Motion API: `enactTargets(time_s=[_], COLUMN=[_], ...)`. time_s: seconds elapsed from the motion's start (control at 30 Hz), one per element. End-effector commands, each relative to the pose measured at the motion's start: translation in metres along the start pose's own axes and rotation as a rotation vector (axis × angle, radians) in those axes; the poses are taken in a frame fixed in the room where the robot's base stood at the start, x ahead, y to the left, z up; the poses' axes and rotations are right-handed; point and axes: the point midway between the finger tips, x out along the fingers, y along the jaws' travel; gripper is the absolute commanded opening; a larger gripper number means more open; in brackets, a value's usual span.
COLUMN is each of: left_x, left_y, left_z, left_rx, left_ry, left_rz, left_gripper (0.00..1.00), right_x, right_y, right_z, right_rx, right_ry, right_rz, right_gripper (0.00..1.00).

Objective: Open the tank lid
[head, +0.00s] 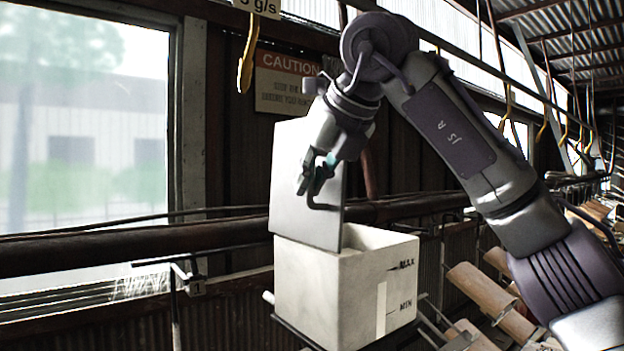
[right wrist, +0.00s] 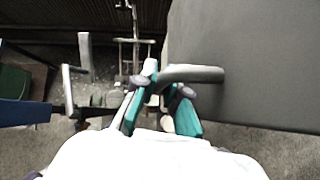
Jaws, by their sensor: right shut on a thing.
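The white tank (head: 340,290) stands in the middle of the head view, with MAX and MIN marks on its side. Its lid (head: 290,190) is a flat pale panel standing nearly upright at the tank's left edge, and the tank's top is uncovered. My right gripper (head: 318,185) is at the lid's face, shut on the lid's handle. In the right wrist view the teal fingers (right wrist: 160,100) close around the grey bar handle (right wrist: 195,73), and the lid (right wrist: 245,60) fills the upper right. My left gripper is not in view.
A dark pipe (head: 120,248) runs behind the tank. A thin metal stand (head: 175,300) is at its left. Wooden rollers (head: 490,290) lie at the right, beneath my right arm. Yellow hangers (head: 247,55) hang overhead, near a caution sign (head: 285,82).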

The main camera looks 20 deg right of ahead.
Motion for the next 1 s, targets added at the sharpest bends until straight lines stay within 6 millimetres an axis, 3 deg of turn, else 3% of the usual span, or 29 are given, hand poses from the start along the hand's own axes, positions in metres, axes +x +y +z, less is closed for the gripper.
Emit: enactTargets(time_s=[0.17,0.2,0.27,0.63,0.77,1.0], left_x=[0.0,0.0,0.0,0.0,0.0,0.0], left_y=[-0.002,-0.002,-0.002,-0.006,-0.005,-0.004], left_z=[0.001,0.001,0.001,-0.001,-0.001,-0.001], left_rx=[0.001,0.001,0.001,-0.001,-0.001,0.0], left_ry=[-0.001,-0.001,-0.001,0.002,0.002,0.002], left_rz=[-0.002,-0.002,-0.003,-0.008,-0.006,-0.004], left_gripper=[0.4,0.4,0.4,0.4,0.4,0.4], right_x=[0.0,0.001,0.001,-0.004,-0.022,-0.074], right_y=[0.0,0.0,0.0,0.0,0.0,0.001], right_z=[-0.001,-0.001,-0.001,0.0,0.0,0.0], right_rx=[-0.001,-0.001,0.0,0.001,0.001,0.0], right_ry=[0.003,0.003,0.003,0.001,0.0,-0.001], right_rz=[0.0,0.0,0.001,0.001,0.002,0.002], right_gripper=[0.0,0.12,0.22,0.23,0.23,0.23])
